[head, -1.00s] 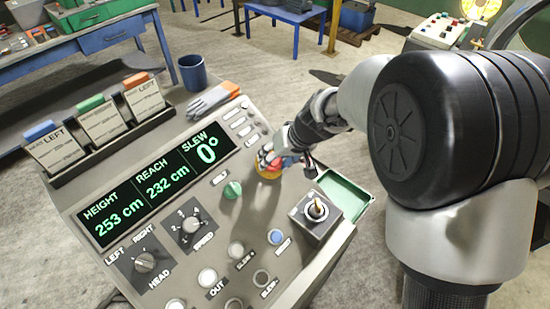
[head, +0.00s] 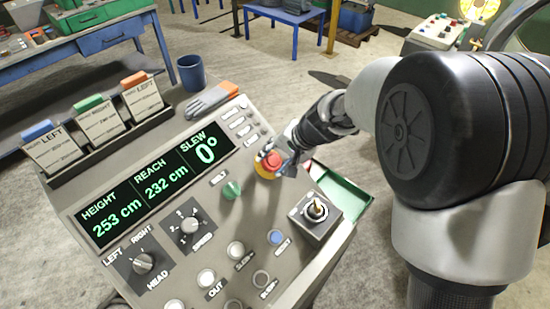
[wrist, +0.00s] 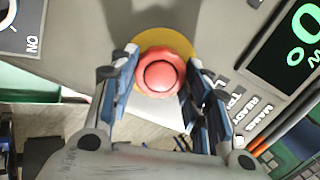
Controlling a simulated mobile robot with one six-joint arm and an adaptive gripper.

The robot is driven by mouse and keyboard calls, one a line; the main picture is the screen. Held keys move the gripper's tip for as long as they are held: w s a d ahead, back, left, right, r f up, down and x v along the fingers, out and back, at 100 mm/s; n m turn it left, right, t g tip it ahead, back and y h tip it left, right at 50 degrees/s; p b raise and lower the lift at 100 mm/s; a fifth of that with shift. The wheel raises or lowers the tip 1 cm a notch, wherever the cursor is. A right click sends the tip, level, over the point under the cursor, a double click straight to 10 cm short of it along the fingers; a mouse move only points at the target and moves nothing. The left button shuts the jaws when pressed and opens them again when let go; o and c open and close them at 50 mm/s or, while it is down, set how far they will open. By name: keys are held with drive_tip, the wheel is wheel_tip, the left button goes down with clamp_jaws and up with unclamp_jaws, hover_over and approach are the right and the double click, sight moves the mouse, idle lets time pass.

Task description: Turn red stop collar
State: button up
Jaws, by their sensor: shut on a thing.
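The red stop collar (wrist: 167,73) is a round red mushroom button on a yellow disc (wrist: 151,41) on the sloped grey console. In the head view the red collar (head: 268,161) sits right of the lit display. My gripper (wrist: 160,85) reaches it from the console's far right side, one finger on either side of the red collar. The fingers are shut on it in the wrist view. In the head view my gripper (head: 279,162) covers part of its right side.

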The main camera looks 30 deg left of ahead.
drive_tip(key=shift+f+m, duration=0.1)
drive_tip(key=shift+m, duration=0.5)
drive_tip(key=o, duration=1.1)
drive_tip(key=shift+c, duration=0.2)
drive_tip(key=v, duration=1.2)
